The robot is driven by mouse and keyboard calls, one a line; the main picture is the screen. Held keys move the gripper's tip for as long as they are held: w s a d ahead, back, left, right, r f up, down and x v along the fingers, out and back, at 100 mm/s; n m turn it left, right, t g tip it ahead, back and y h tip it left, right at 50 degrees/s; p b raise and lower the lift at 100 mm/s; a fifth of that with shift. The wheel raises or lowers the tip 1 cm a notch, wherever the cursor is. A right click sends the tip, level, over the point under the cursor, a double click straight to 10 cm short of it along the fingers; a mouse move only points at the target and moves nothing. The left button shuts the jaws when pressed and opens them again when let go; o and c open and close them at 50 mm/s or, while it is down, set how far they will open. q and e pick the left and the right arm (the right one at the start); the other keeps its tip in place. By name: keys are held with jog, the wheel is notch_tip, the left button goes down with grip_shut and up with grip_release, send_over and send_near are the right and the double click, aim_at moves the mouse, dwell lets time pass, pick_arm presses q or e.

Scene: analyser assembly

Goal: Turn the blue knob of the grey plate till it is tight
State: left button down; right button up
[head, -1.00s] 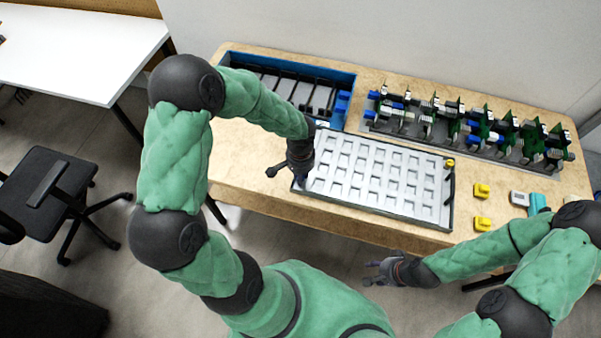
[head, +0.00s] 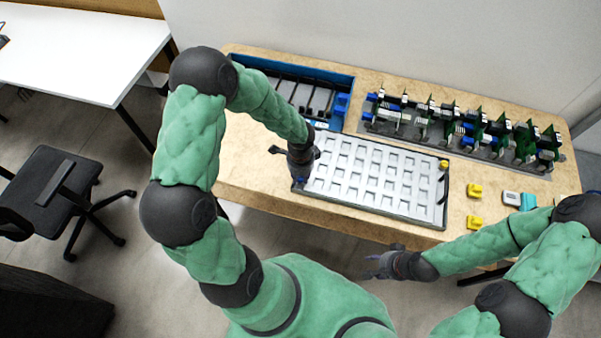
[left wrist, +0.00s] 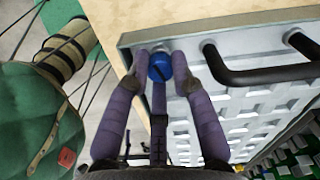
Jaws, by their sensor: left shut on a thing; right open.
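The grey plate (head: 372,208) lies flat on the wooden table, with rows of square recesses. Its blue knob (left wrist: 160,66) sits at the plate's corner in the left wrist view, between the two fingers of my left gripper (left wrist: 162,72). The left gripper is shut on the knob, with a finger on each side of it. In the head view my left gripper (head: 299,182) is at the plate's left end and the knob is mostly hidden there. My right gripper (head: 372,267) is open and empty, off the table's front edge.
A black handle (left wrist: 262,75) stands on the plate near the knob. A yellow knob (head: 443,165) is at the plate's far right corner. Yellow parts (head: 474,190) lie to the right. A blue-edged rack (head: 340,108) and a row of circuit boards (head: 470,135) stand behind.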

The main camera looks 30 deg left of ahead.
pick_arm(q)
jog(key=m+p, duration=0.2)
jog(key=m, duration=0.3)
jog(key=shift+r+m+p, duration=0.1)
jog(key=shift+m+p, duration=0.2)
jog(key=shift+p, duration=0.1)
jog(key=m+p, duration=0.2)
jog(key=m, duration=0.2)
jog(key=shift+m, duration=0.3)
jog(key=m+p, duration=0.3)
jog(key=m, duration=0.1)
jog(key=m+p, duration=0.3)
jog(key=m, duration=0.3)
jog(key=m+p, duration=0.2)
jog(key=m, duration=0.2)
jog(key=shift+p, duration=0.3)
jog(key=m+p, duration=0.2)
jog(key=m, duration=0.4)
jog(key=shift+p, duration=0.35)
jog(key=m+p, duration=0.2)
jog(key=m, duration=0.3)
jog(key=shift+m+p, duration=1.45)
jog(key=shift+m, duration=0.65)
